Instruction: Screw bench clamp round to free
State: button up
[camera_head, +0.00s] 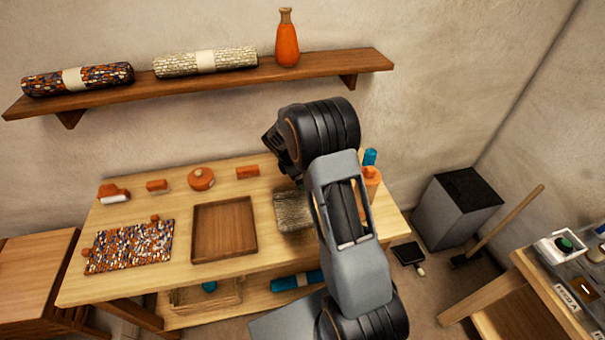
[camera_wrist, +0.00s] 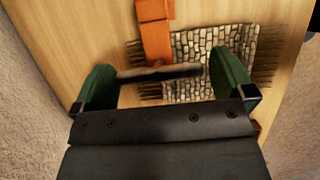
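An orange bench clamp (camera_wrist: 155,38) with a dark cross bar (camera_wrist: 160,73) shows in the wrist view, at the left side of a grey-and-cream woven piece (camera_wrist: 190,45). My gripper (camera_wrist: 163,66) has its green fingers wide apart, one on each side of the clamp. The bar lies across the gap between them, its ends close to the fingers; I cannot tell whether they touch.
A wooden tray (camera_head: 224,230) and a multicoloured woven piece (camera_head: 130,246) lie left of my arm. Several orange items, including a round one (camera_head: 201,178), line the bench's back. A wall shelf (camera_head: 215,78) is above.

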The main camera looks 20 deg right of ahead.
jog(key=shift+w, duration=0.1)
jog(key=s+v, duration=0.1)
jog(key=v, duration=1.2)
jog(key=shift+w+r+b, duration=0.4)
jog(key=shift+w, duration=0.1)
jog(key=shift+a, duration=0.1)
jog(key=s+a+r+m+t+y, duration=0.2)
jog(key=s+m, duration=0.6)
jog(key=s, duration=0.3)
jog(key=s+a+r+m+t+y, duration=0.2)
jog(key=s+m, duration=0.5)
jog(key=s, duration=0.5)
jog(key=shift+a+r+m+t+y, duration=0.3)
jog(key=shift+r+m+t, duration=0.05)
jog(key=shift+m+t, duration=0.05)
